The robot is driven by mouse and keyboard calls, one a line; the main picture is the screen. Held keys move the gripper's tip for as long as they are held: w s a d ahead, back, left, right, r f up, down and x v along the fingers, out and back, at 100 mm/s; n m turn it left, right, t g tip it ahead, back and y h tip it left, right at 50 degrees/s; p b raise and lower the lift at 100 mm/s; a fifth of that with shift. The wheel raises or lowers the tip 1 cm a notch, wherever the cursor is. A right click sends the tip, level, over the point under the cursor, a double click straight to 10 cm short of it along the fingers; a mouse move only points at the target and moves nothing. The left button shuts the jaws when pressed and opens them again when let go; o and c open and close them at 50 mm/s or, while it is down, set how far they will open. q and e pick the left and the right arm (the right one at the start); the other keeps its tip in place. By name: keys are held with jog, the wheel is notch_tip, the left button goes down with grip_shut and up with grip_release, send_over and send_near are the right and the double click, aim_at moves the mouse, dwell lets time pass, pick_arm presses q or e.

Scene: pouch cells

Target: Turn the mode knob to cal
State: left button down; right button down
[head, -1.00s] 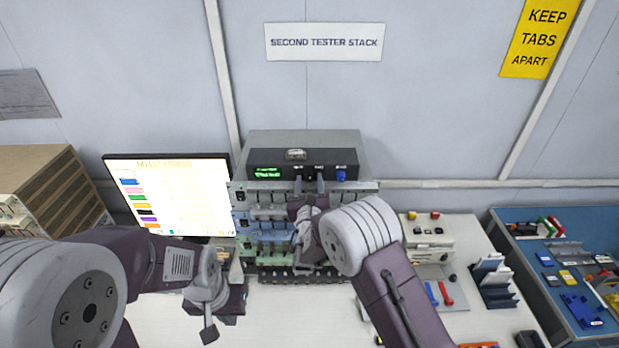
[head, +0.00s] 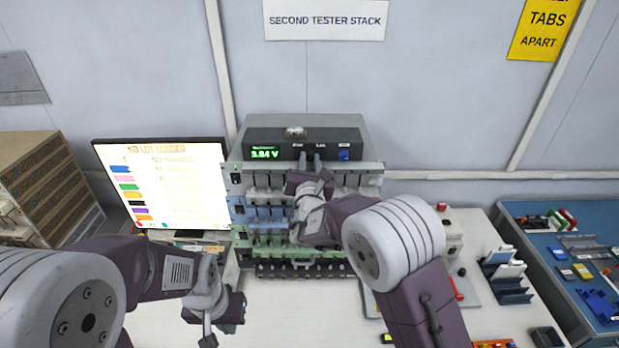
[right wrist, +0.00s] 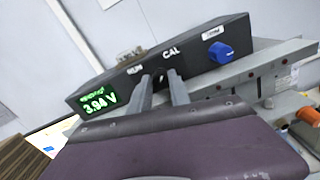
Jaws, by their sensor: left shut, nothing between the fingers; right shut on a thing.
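The tester box (head: 222,152) with a dark front panel stands on top of the rack; it also shows in the right wrist view (right wrist: 105,78). My right gripper (head: 310,160) is at the panel, shut on the dark mode knob (right wrist: 164,75) between the two labels. The fingers mostly hide the knob, so I cannot tell where it points. My left gripper (head: 209,334) is shut and empty, low over the table, left of the rack.
A blue knob (right wrist: 222,52) sits on the panel right of CAL. The rack (head: 372,172) with rows of clips is below the box. A lit monitor (head: 165,185) stands left. A blue mat (head: 520,212) with small parts lies right.

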jog(key=shift+f, duration=0.15)
pick_arm(q)
jog(key=shift+f, duration=0.45)
pick_arm(e)
jog(key=c, duration=1.2)
grip_release()
pick_arm(q)
jog(key=shift+f, duration=0.1)
